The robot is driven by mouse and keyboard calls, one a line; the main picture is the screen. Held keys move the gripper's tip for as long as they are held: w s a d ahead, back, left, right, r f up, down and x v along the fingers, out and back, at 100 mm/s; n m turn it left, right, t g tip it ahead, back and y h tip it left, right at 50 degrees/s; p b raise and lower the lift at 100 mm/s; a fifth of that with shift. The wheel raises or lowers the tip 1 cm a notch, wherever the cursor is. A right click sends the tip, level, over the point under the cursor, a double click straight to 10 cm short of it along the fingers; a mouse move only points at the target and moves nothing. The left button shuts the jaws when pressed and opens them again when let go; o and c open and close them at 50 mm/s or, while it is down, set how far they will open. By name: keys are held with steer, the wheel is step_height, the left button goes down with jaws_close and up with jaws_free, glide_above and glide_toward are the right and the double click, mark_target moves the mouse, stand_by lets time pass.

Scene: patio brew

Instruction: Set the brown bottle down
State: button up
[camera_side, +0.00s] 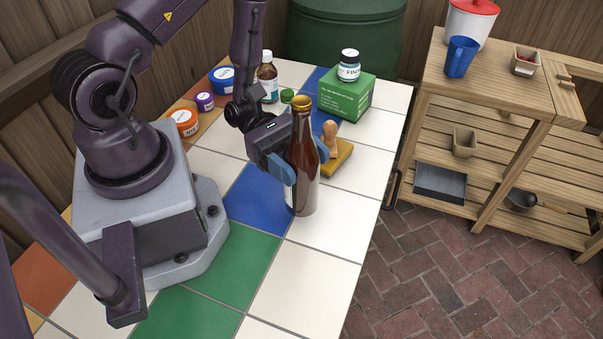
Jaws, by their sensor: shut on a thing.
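The brown bottle (303,172) stands upright near the middle of the tiled table (314,285). It is dark brown glass with a gold-coloured cap or rim at the top. My gripper (300,163) is shut on the bottle's body, with one blue finger on its left side and the other partly hidden behind it on the right. The bottle's base is close to the tiles beside a blue tile. I cannot tell whether it touches the table.
Behind the bottle are a wooden stamp (330,139) on a yellow block (338,155) and a green box (346,95) bearing a jar (349,66). A small amber bottle (267,80) and several tubs stand at the back left. White tiles in front are clear. A wooden shelf unit (497,107) stands right.

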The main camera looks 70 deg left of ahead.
mark_target(313, 186)
steer(key=shift+f, duration=1.5)
steer(key=shift+f, duration=0.15)
steer(key=o, duration=1.3)
